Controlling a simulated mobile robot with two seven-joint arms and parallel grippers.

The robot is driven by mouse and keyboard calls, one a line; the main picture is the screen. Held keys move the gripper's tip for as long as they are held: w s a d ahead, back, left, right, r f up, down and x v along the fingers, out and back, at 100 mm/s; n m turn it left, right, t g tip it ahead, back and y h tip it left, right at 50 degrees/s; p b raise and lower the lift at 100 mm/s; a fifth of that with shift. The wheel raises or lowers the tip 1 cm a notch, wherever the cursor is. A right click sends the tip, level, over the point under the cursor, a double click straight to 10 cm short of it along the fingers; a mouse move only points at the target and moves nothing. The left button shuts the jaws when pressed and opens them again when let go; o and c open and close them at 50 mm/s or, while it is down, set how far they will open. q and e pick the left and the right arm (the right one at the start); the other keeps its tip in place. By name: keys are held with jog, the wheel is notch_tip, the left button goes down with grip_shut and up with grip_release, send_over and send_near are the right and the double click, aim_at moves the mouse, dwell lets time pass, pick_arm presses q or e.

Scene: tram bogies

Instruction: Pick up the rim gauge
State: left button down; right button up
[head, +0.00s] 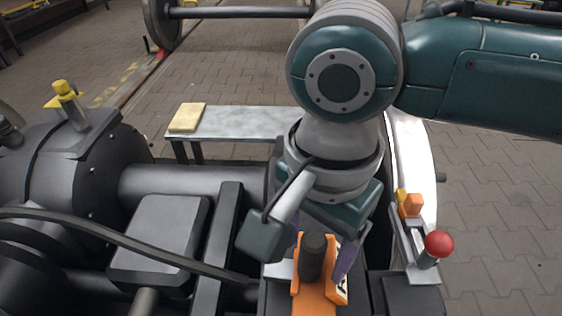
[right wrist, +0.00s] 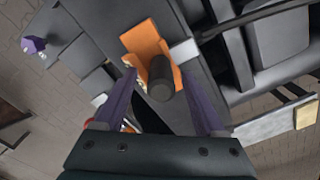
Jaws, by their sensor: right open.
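The rim gauge, as I take it, is an orange piece (head: 316,296) with an upright black cylindrical grip, at the bottom centre of the head view on dark bogie parts. It also shows in the right wrist view (right wrist: 145,42), with the black grip pointing toward the camera. My right gripper (head: 320,254) is open, its purple fingers on either side of the black grip. In the right wrist view the fingers (right wrist: 160,78) stand apart from the grip, with a gap on each side. My left gripper is not in the head view.
A red ball-topped lever (head: 438,243) and a small orange block (head: 411,205) stand close on the right. A dark cable (head: 120,240) crosses on the left. A grey bench (head: 245,122) with a yellow block (head: 187,117) stands behind. Paved floor is clear at far right.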

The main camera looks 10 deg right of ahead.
jog(key=shift+c, duration=0.4)
grip_shut()
dwell(0.9)
